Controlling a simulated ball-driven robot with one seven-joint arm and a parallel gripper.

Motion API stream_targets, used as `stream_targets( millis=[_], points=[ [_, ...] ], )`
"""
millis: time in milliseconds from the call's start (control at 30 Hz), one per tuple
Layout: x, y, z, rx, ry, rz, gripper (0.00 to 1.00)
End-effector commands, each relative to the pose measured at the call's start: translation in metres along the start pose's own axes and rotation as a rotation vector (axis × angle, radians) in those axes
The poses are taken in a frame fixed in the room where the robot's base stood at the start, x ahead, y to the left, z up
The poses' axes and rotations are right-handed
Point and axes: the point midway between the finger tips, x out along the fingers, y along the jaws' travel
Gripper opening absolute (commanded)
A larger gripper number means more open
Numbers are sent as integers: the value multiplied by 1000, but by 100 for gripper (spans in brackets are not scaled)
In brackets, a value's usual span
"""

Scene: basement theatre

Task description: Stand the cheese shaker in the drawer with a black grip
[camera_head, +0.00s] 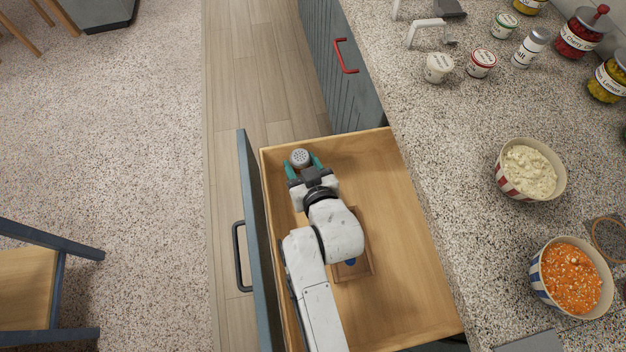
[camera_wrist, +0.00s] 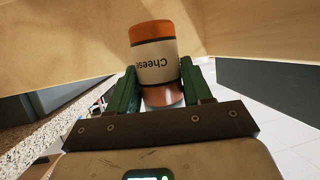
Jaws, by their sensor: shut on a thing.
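The cheese shaker (camera_head: 299,157) has a grey perforated top in the head view. In the wrist view the cheese shaker (camera_wrist: 155,62) shows orange-brown bands and a cream label reading "Cheese". My gripper (camera_head: 303,167) is shut on it, with green fingers on both sides; the fingers also show in the wrist view (camera_wrist: 160,88). The open drawer (camera_head: 415,270) is light wood with a black grip (camera_head: 238,257) on its front. The shaker is upright over the drawer's far left corner. I cannot tell whether its base touches the drawer floor.
A brown wooden thing (camera_head: 366,270) lies in the drawer, partly under my arm. A closed drawer with a red grip (camera_head: 344,55) is farther back.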

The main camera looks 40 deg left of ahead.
Motion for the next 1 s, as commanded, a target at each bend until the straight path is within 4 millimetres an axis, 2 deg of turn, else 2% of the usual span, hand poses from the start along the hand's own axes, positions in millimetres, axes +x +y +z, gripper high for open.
stream_targets(
  millis=[100, 267, 533, 1000],
  points=[
    [8, 0, 19, -1, -2, 0, 17],
    [14, 1, 32, 0, 0, 1, 17],
    [27, 0, 64, 0, -1, 0, 17],
    [31, 1, 73, -1, 1, 2, 17]
  ],
)
